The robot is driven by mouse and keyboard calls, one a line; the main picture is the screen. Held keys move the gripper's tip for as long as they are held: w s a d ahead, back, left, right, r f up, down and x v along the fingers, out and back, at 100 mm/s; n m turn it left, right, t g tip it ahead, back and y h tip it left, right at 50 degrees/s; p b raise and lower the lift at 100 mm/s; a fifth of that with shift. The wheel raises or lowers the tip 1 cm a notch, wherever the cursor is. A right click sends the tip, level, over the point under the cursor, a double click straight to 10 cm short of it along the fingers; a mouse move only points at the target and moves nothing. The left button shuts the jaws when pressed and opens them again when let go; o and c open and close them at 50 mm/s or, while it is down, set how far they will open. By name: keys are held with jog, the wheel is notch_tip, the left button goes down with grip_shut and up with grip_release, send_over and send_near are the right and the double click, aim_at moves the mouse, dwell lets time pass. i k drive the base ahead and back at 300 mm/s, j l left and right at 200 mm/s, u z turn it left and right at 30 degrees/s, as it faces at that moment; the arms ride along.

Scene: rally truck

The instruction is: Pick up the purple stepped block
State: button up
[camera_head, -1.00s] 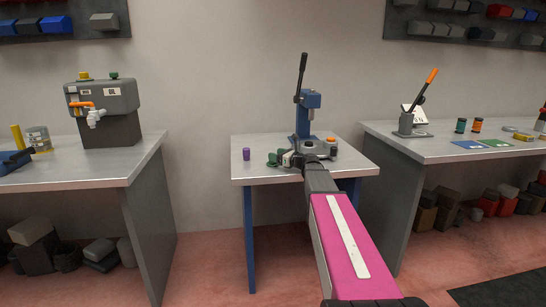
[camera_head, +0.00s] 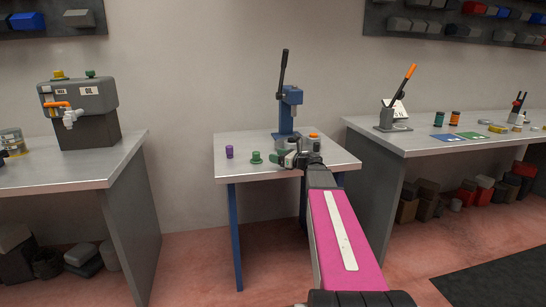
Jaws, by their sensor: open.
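The purple stepped block (camera_head: 229,152) is small and stands upright on the left part of the small middle table (camera_head: 228,168). My gripper (camera_head: 284,160) is over the table, to the right of the purple block and apart from it. It is open, and I see nothing held in it. It is small in the picture, and my arm hides part of it.
A green stepped piece (camera_head: 256,158) stands between the purple block and my gripper. A blue lever press (camera_head: 289,110) stands at the table's back, with an orange-topped piece (camera_head: 313,137) near it. Workbenches flank the table on the left (camera_head: 135,150) and right (camera_head: 415,147).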

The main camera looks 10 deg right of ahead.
aim_at(230, 148)
jog(key=i+j+z, duration=0.1)
jog(key=z, duration=0.25)
jog(key=j+z, duration=0.55)
jog(key=z, duration=0.15)
